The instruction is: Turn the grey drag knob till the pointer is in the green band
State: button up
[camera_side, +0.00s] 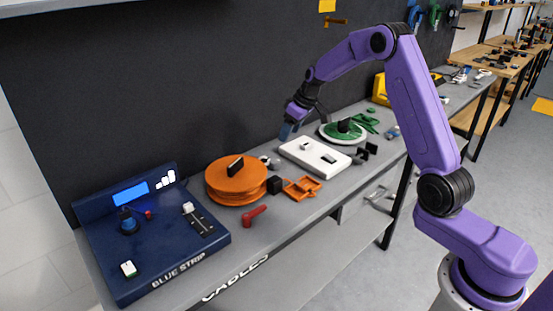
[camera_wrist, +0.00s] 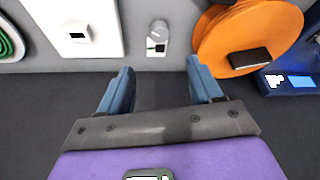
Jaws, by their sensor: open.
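A small grey round knob (camera_wrist: 158,30) stands between the white plate and the orange disc in the wrist view, with a small black-and-white piece (camera_wrist: 156,47) at its near edge. The grey knob (camera_side: 265,160) is small and partly hidden behind a black block in the side view. My gripper (camera_wrist: 160,80) is open and empty, its two blue fingers spread apart and clear of the knob. In the side view my gripper (camera_side: 287,130) hangs above the back of the bench near the white plate. I cannot make out a pointer or a green band.
A white plate (camera_side: 300,158) and an orange disc (camera_side: 235,190) with a black handle flank the knob. A blue console (camera_side: 150,270) stands at the left, a green round piece (camera_side: 328,128) at the right. A red part (camera_side: 255,214) and orange frame (camera_side: 303,187) lie in front.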

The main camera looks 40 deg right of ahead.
aim_at(275, 161)
jog(key=x, duration=1.3)
jog(key=shift+w+f, duration=0.1)
jog(key=shift+f, duration=0.15)
jog(key=c, duration=1)
